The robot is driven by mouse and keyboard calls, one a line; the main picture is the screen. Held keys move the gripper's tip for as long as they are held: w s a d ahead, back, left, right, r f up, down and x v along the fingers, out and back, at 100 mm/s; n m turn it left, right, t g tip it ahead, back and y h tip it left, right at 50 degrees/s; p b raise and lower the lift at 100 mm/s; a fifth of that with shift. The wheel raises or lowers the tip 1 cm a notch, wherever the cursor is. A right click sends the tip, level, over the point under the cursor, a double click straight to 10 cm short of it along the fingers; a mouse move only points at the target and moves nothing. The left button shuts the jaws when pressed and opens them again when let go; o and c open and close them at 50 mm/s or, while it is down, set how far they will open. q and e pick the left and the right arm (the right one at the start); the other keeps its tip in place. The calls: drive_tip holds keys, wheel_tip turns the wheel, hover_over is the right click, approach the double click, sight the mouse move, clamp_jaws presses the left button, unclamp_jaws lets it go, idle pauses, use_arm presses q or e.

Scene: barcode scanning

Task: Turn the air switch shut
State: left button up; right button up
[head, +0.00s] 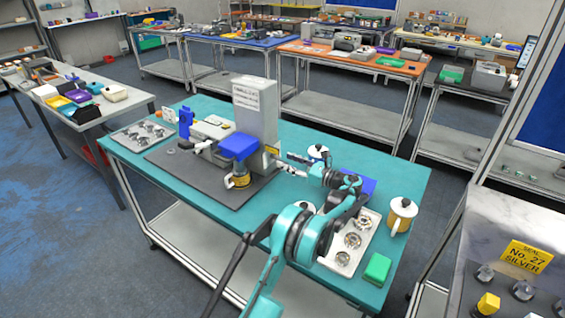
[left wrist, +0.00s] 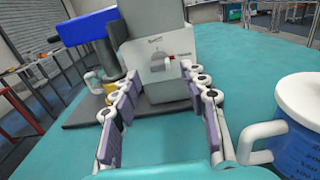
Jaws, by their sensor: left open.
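In the head view the tall grey housing (head: 256,108) stands on the teal table, and I cannot make out the switch there. My left gripper (head: 283,164) is to the right of the housing, pointing at it. In the left wrist view this gripper (left wrist: 165,110) is open and empty, its fingers spread below and either side of the switch. My right gripper is not in view.
Another lidded mug (head: 402,213), a parts tray (head: 338,264) and a green block (head: 377,267) are at the table's right end. A blue machine part (head: 238,145) adjoins the housing.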

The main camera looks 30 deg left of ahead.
sight(276, 156)
use_arm(q)
drive_tip(key=shift+w+a, duration=0.1)
drive_tip(key=shift+a, duration=1.3)
clamp_jaws()
